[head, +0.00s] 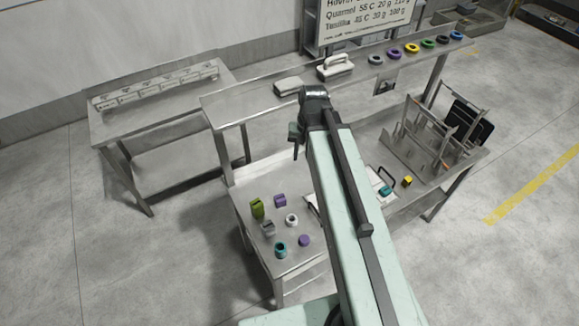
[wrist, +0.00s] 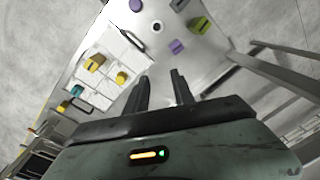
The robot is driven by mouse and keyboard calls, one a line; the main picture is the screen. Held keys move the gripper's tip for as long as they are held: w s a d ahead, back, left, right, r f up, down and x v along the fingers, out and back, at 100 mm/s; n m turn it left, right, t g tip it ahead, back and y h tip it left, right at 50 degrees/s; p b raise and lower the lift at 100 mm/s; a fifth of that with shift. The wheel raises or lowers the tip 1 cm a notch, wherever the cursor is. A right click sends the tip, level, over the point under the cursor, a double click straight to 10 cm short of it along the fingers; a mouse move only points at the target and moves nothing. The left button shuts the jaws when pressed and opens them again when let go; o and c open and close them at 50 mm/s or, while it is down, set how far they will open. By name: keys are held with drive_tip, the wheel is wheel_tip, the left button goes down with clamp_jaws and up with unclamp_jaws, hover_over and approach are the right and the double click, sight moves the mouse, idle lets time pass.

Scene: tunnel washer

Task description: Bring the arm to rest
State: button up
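My gripper (wrist: 161,76) is open, with two dark fingers apart and nothing between them. In the head view my gripper (head: 295,142) hangs at the far end of my raised, stretched-out arm, above the steel work table (head: 262,190). The wrist view looks down past the fingers onto the table top (wrist: 205,60). The fingers touch nothing that I can see. Part of the table is hidden behind my arm in the head view.
Green (head: 257,208), purple (head: 280,201), white and teal (head: 281,250) pieces stand on the table's left part. A rack (head: 418,150) stands at its right. A raised shelf (head: 240,106) with coloured rings runs behind. A side table (head: 150,119) is at left.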

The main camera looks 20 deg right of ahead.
drive_tip(key=s+a+n, duration=0.3)
drive_tip(key=s+a, duration=0.1)
drive_tip(key=a, duration=0.1)
drive_tip(key=shift+a+n+g+h, duration=0.3)
drive_tip(key=shift+a+n+h, duration=0.05)
drive_tip(key=shift+n+h, duration=0.05)
wheel_tip(320, 180, down, 17)
drive_tip(key=b, duration=1.7)
drive_tip(key=shift+w+f, duration=0.15)
drive_tip(key=shift+w, duration=0.05)
drive_tip(key=shift+o, duration=0.7)
